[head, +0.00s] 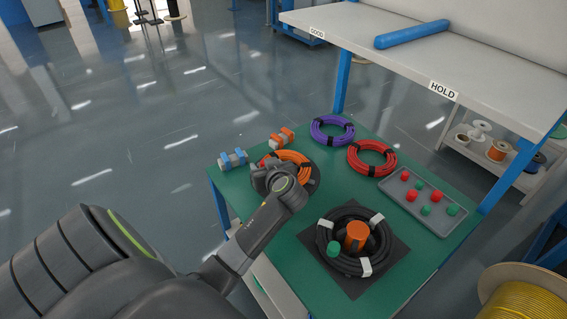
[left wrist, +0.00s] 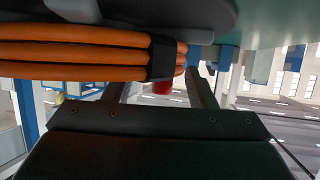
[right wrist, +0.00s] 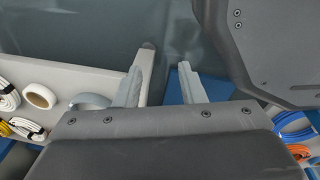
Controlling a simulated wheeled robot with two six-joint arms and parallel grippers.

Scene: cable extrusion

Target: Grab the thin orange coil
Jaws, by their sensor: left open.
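The orange coil (head: 293,157) lies on a dark round base at the back left of the green table, partly hidden by my left arm. My left gripper (head: 264,176) is at the coil's near left side. In the left wrist view the coil's stacked orange strands (left wrist: 80,55), with a black tie, cross close in front of the open fingers (left wrist: 158,82); I cannot tell whether they touch. My right gripper (right wrist: 160,78) shows only in the right wrist view, open and empty, away from the coil.
A purple coil (head: 331,138) and a red coil (head: 371,170) lie to the right. A black coil (head: 324,238) surrounds an orange cylinder (head: 356,234) in front. A grey tray (head: 433,223) holds red and green pieces. Orange and blue clamps (head: 232,160) stand at the left edge. A shelf (head: 420,72) rises behind.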

